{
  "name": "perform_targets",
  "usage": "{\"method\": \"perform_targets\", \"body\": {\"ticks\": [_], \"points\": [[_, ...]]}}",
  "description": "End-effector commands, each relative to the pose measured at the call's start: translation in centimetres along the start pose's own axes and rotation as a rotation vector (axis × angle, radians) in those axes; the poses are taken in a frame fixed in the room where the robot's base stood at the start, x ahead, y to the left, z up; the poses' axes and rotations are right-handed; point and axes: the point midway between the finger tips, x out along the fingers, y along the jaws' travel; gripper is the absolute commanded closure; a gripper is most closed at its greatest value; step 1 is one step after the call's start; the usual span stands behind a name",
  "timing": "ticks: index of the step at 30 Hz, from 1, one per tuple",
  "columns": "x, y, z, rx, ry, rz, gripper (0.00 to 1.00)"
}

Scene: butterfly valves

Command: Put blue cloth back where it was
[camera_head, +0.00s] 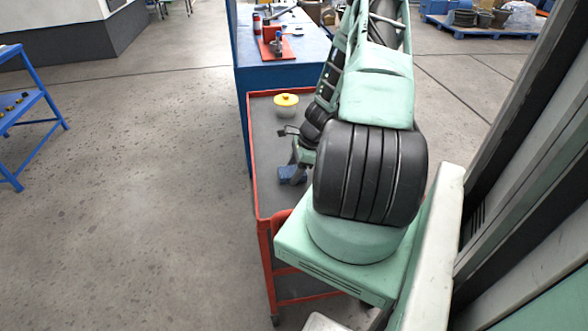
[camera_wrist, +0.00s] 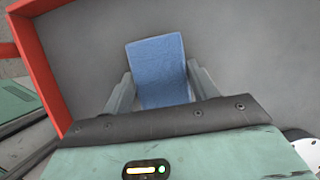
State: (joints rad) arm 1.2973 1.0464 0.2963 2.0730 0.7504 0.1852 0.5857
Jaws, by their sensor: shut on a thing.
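The blue cloth (camera_wrist: 160,70) is a folded, flat-looking rectangle, seen between the two fingers of my gripper (camera_wrist: 158,95) in the wrist view. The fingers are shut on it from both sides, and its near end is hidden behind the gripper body. In the head view the blue cloth (camera_head: 290,174) shows at the end of my arm, over the grey top of the red cart (camera_head: 262,185). My gripper (camera_head: 297,166) is partly hidden by my arm there. I cannot tell whether the cloth touches the cart top.
A clear container with a yellow lid (camera_head: 286,101) stands on the cart's far part. A blue workbench (camera_head: 270,78) with a red vise-like item (camera_head: 277,45) stands behind the cart. The cart has a raised red rim. A blue rack (camera_head: 30,105) stands far left, with open floor between.

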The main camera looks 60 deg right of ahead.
Motion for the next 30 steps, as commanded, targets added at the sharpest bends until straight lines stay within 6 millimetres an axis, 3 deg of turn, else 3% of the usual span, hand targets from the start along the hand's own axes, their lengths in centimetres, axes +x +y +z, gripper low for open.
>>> {"method": "perform_targets", "body": {"ticks": [5,6,8,9,21,30], "points": [[0.4,0.0,-0.1,0.0,0.0,0.001,0.63],[0.4,0.0,-0.1,0.0,0.0,0.001,0.39],[0.3,0.0,-0.1,0.0,0.0,0.001,0.22],[0.3,0.0,-0.1,0.0,0.0,0.001,0.2],[-0.5,0.0,0.0,0.0,0.001,0.0,0.2],[-5.2,-0.1,0.0,-0.002,0.003,-0.004,0.2]]}}
